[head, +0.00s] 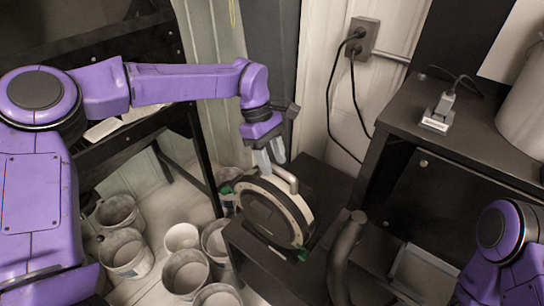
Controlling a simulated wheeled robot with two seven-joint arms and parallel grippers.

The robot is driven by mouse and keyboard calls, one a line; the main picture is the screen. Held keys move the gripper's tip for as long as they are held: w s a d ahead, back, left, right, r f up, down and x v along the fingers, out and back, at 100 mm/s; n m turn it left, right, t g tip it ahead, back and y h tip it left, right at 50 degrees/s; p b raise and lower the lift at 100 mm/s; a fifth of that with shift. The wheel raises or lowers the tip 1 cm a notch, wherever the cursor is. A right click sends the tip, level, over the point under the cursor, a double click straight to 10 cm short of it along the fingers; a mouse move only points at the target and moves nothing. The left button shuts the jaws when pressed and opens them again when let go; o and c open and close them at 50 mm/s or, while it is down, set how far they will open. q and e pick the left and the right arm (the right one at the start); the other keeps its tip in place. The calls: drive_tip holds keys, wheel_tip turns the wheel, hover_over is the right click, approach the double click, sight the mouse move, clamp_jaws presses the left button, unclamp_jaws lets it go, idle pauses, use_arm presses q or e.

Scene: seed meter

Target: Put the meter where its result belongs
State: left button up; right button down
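The meter (272,214) is a round, thick disc with a dark face and a pale rim. It stands on edge, slightly tilted, on a low black stand (262,268). A light bar-like handle (285,180) shows at its top. My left gripper (270,160) is just above the meter's upper edge, with its two pale fingers apart and nothing visible between them. The fingertips overlap the rim in the picture; I cannot tell whether they touch it. My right arm shows only at the lower right edge, and its gripper is out of view.
Several pale buckets (182,238) stand on the floor left of the stand. A black bench (470,128) at right carries a small plugged-in device (437,120) and a large pale cylinder (524,105). A dark curved post (345,258) rises right of the meter. A wall outlet (362,36) has hanging cables.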

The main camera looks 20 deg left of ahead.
use_arm(q)
drive_tip(key=b+v, duration=0.1)
drive_tip(key=v, duration=1.1)
